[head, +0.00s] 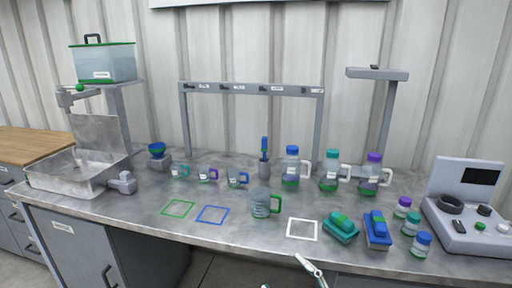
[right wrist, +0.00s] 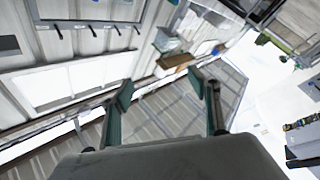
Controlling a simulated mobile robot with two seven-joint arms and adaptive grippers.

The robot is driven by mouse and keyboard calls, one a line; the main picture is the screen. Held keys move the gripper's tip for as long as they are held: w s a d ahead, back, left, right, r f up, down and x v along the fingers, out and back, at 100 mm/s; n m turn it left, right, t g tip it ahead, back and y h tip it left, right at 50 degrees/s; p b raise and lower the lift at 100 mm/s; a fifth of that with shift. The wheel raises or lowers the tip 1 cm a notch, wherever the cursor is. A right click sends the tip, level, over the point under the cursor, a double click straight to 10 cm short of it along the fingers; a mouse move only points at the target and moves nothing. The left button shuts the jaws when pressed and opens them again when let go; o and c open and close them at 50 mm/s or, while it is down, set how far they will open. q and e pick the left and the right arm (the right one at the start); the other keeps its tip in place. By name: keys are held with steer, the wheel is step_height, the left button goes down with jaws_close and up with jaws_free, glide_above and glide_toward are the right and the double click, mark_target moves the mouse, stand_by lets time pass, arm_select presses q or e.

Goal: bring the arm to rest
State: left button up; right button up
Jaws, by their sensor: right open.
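My right gripper (right wrist: 160,85) is open in the right wrist view, its two teal-padded fingers apart with nothing held between them. In the head view, small pale and green gripper parts show at the bottom edge, in front of the bench; most of that arm is hidden below the frame. My left gripper cannot be made out in either view.
The metal bench (head: 150,215) carries a clear jug (head: 262,203), several lidded bottles, small mugs, teal (head: 341,228) and blue (head: 377,230) blocks and a grey device (head: 468,220). A steel sink (head: 65,177) is at left. The front-left bench top is clear.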

steer(key=s+d+f+m+g+h, duration=0.15)
steer(key=d+f+m+h, duration=0.25)
steer(key=f, duration=0.4)
steer(key=s+d+f+m+h, duration=0.2)
steer(key=d+f+m+h, duration=0.15)
steer(key=f, duration=0.55)
steer(key=s+d+f+m+g+h, duration=0.1)
steer(key=s+d+f+g, duration=0.1)
steer(key=s+f, duration=0.3)
steer(key=s+d+f+m+g+h, duration=0.2)
steer(key=s+f, duration=0.4)
steer(key=f, duration=0.3)
steer(key=shift+s+d, duration=0.3)
steer(key=shift+d, duration=0.55)
steer(key=shift+g, duration=0.25)
